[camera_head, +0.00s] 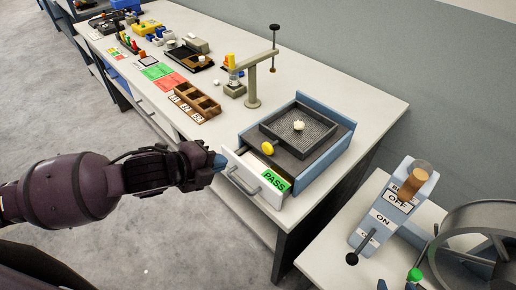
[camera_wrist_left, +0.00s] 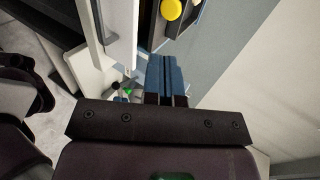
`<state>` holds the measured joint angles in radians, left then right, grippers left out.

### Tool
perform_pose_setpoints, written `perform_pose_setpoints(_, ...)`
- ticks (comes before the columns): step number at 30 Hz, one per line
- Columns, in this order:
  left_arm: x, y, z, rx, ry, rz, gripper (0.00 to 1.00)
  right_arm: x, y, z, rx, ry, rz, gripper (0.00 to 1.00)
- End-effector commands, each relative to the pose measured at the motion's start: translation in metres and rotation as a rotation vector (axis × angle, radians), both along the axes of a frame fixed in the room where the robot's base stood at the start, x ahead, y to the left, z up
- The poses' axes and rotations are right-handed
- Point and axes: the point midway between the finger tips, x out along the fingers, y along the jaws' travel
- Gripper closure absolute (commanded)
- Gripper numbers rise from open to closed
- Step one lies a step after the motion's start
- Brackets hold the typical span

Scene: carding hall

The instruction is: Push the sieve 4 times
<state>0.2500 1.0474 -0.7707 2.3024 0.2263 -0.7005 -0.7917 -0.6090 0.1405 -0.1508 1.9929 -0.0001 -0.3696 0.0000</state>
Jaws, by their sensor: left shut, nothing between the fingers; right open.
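The sieve (camera_head: 318,131) is a dark square mesh tray with a small whitish tuft (camera_head: 298,126) in it. It sits in a blue-grey box frame (camera_head: 330,118) on the table. A yellow knob (camera_head: 267,148) is at its front left; it also shows at the top of the left wrist view (camera_wrist_left: 171,9). My left gripper (camera_head: 219,161) is shut and empty, with blue fingertips together, left of the knob and close to the white drawer front. It also shows in the left wrist view (camera_wrist_left: 165,75). The fingertips look apart from the knob. My right gripper is not in view.
Below the sieve a white drawer (camera_head: 240,172) with a handle and green PASS card (camera_head: 275,180) juts out. A post with an arm (camera_head: 252,88) stands behind. A wooden tray (camera_head: 196,103) lies left. An ON/OFF lever box (camera_head: 390,210) and wheel stand at right.

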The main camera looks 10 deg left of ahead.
Motion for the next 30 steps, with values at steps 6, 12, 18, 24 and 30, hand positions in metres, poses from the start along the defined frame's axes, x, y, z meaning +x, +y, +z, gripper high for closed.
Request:
perform_pose_setpoints(6,0.001,-0.001,0.0,-0.002,0.0,0.001,1.0,-0.002,0.0,-0.004,0.002,0.008,-0.003,0.41)
perform_pose_setpoints(12,0.013,-0.009,-0.008,-0.005,0.0,0.003,1.0,0.001,0.0,-0.002,0.001,0.001,-0.001,0.41)
perform_pose_setpoints(18,0.037,-0.026,-0.026,-0.006,0.002,0.002,1.0,0.006,0.001,0.002,0.0,-0.011,0.004,0.41)
perform_pose_setpoints(24,0.062,-0.043,-0.044,-0.005,0.001,0.002,1.0,0.009,0.001,0.004,-0.002,-0.018,0.005,0.41)
perform_pose_setpoints(30,0.087,-0.059,-0.05,-0.005,-0.001,0.002,1.0,0.007,0.0,0.005,-0.004,-0.016,0.006,0.41)
